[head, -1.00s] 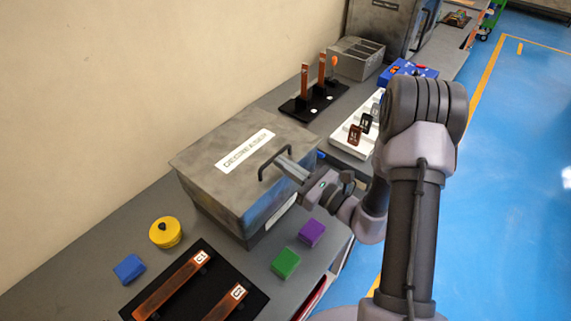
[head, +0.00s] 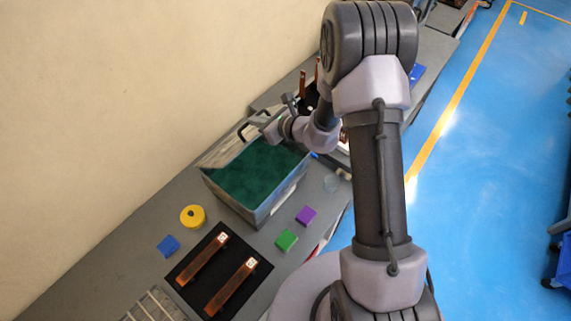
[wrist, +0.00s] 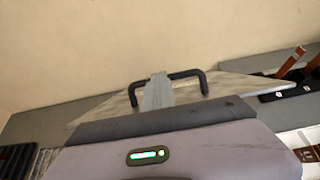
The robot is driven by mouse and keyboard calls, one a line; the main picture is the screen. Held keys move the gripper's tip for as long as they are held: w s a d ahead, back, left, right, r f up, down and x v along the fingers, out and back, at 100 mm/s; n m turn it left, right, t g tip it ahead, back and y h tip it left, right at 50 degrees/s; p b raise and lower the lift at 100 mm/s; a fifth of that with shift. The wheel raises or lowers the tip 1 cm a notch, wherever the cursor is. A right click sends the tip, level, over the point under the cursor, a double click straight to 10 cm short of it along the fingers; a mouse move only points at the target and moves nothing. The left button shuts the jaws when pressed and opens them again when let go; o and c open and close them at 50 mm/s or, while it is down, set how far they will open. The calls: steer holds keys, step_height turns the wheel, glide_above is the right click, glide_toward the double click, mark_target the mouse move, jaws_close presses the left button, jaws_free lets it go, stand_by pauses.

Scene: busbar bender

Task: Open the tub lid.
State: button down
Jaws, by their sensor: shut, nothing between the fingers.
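The grey tub (head: 250,214) stands open on the bench, its dark green inside (head: 258,172) in plain view. Its grey lid (head: 222,150) is swung up at the back, on the wall side, seen nearly edge-on and partly hidden by my arm. In the wrist view the lid (wrist: 225,91) shows behind the black handle (wrist: 190,75). My gripper (head: 262,119) is shut beside the handle in the head view. In the wrist view the gripper (wrist: 157,90) overlaps the middle of the handle; whether they touch cannot be told.
A yellow round container (head: 193,216), a blue block (head: 168,245), a green block (head: 287,240) and a purple block (head: 306,215) lie near the tub. A black mat (head: 226,277) holds two copper bars. The wall rises close behind the lid.

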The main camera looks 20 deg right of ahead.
steer(key=w+a+r+g+h+p, duration=0.1)
steer(key=w+a+r+p, duration=0.4)
steer(key=w+a, duration=0.5)
steer(key=shift+w+a+r, duration=0.2)
steer(key=shift+w+r, duration=0.4)
steer(key=shift+w, duration=1.6)
